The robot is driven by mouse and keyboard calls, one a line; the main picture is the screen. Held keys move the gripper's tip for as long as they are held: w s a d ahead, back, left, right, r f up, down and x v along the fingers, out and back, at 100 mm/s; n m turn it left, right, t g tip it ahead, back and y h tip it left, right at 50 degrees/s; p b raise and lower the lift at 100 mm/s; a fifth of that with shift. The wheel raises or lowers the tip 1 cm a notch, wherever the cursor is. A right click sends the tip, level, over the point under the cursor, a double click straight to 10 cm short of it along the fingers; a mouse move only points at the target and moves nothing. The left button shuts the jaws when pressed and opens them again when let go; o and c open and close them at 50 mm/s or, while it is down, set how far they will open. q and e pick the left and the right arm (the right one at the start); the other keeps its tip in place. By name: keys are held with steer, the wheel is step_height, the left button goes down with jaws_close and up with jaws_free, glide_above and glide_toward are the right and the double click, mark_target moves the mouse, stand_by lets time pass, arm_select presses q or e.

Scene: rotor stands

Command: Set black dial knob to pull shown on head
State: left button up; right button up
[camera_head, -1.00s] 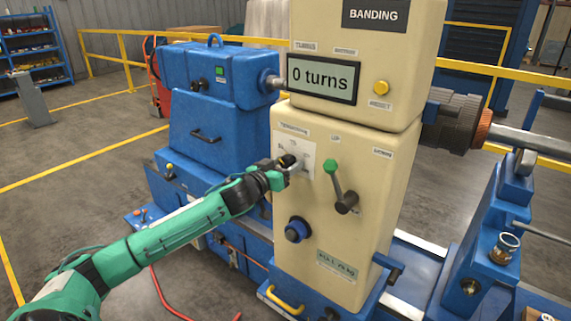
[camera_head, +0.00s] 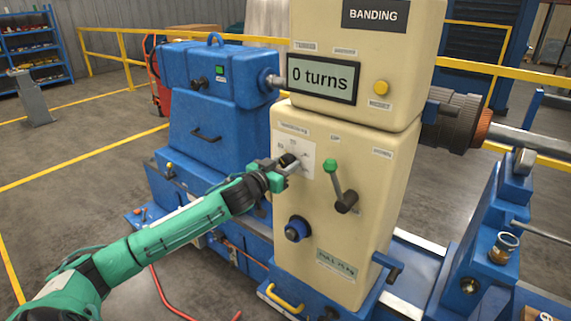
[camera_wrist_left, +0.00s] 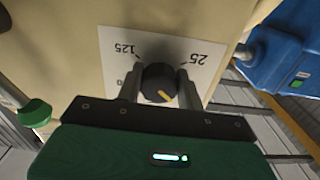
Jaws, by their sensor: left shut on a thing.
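The black dial knob (camera_wrist_left: 158,83) sits on a white scale plate (camera_wrist_left: 205,57) on the cream cabinet. Its yellow mark points toward the lower right of the left wrist view. The numbers 125 and 25 show upside down there; other numbers are partly hidden. My left gripper (camera_wrist_left: 160,84) is shut on the knob, one finger on each side. In the head view my left gripper (camera_head: 296,165) covers most of the knob in front of the scale plate (camera_head: 308,155). A small plate (camera_head: 336,263) low on the cabinet reads something like "PULL 75 kg", hard to read. My right gripper is out of view.
A lever with a green ball (camera_head: 330,165) stands just right of the dial; a blue knob (camera_head: 298,229) is below. The display (camera_head: 321,78) reads "0 turns", beside a yellow button (camera_head: 381,87). A blue machine (camera_head: 208,130) stands to the left.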

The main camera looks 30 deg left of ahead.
arm_select(q)
steer(key=m+p, duration=0.1)
steer(key=m, duration=0.4)
steer(key=shift+a+r+m, duration=0.1)
steer(key=shift+r+m, duration=0.05)
steer(key=shift+m, duration=0.15)
steer(key=shift+m+p, duration=0.4)
steer(key=shift+m, duration=1.7)
steer(key=o, duration=1)
